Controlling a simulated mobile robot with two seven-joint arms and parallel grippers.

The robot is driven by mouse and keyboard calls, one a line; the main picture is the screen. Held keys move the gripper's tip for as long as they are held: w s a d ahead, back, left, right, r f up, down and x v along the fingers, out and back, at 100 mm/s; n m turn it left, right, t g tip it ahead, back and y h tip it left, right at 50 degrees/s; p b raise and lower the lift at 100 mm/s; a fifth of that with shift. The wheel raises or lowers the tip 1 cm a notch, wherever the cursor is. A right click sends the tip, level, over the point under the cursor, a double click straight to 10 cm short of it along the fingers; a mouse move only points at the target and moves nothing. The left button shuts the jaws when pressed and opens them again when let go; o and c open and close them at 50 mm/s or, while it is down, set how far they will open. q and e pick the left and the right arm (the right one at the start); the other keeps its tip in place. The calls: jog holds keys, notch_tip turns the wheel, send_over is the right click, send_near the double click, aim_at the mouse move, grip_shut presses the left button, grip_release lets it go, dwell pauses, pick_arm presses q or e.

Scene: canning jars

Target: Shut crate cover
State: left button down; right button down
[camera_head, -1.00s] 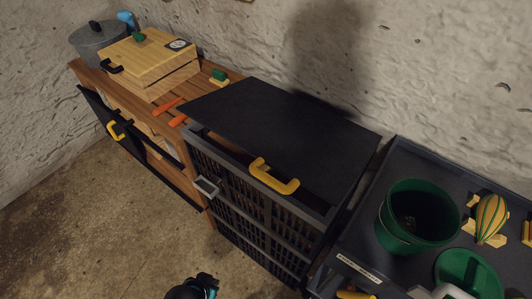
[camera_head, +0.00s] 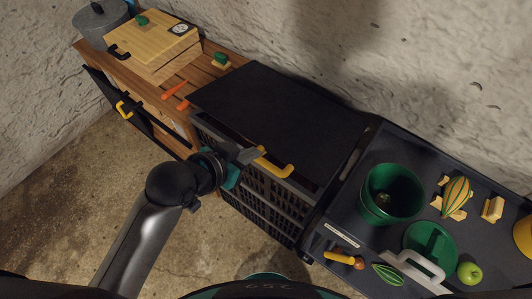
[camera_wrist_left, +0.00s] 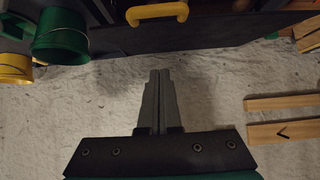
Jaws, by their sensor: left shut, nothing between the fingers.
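The crate cover (camera_head: 283,110) is a flat black panel over the black slatted crate (camera_head: 268,209). Its front edge appears a little above the crate's rim, with a dark gap beneath; the exact height is hard to tell. A yellow handle (camera_head: 273,167) sits at the front edge and also shows at the top of the left wrist view (camera_wrist_left: 157,12). My left gripper (camera_head: 251,155) is shut and empty, just left of the handle near the cover's front edge. Contact cannot be told. My right gripper is not in view.
A wooden cabinet (camera_head: 150,98) with a wooden box (camera_head: 150,45) and grey pot (camera_head: 101,24) stands left. On the right, a dark worktop (camera_head: 345,212) holds a green bucket (camera_head: 391,193), green lid (camera_head: 431,243) and squash (camera_head: 457,193). A wall stands behind.

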pick_arm(q)
jog(key=b+x, duration=0.1)
jog(key=x, duration=0.9)
jog(key=shift+s, duration=0.1)
jog(key=shift+s+a+f, duration=0.2)
jog(key=shift+s+f, duration=0.05)
jog(key=shift+f, duration=0.35)
jog(key=shift+s+a+f, duration=0.25)
jog(key=shift+s+f, duration=0.05)
jog(key=shift+f, duration=0.3)
jog(key=shift+s+a+f, duration=0.2)
jog(key=shift+f, duration=0.35)
notch_tip(320, 180, down, 11)
jog(key=s+a+t+b, duration=0.1)
jog(key=s+b, duration=0.1)
jog(key=b, duration=0.8)
notch_tip(320, 180, up, 5)
jog(key=h+p, duration=0.1)
jog(key=p, duration=0.4)
jog(key=v, duration=0.9)
jog(key=shift+s+a+f+p, duration=0.2)
jog(key=shift+a+f+p, duration=0.1)
jog(key=shift+p, duration=0.15)
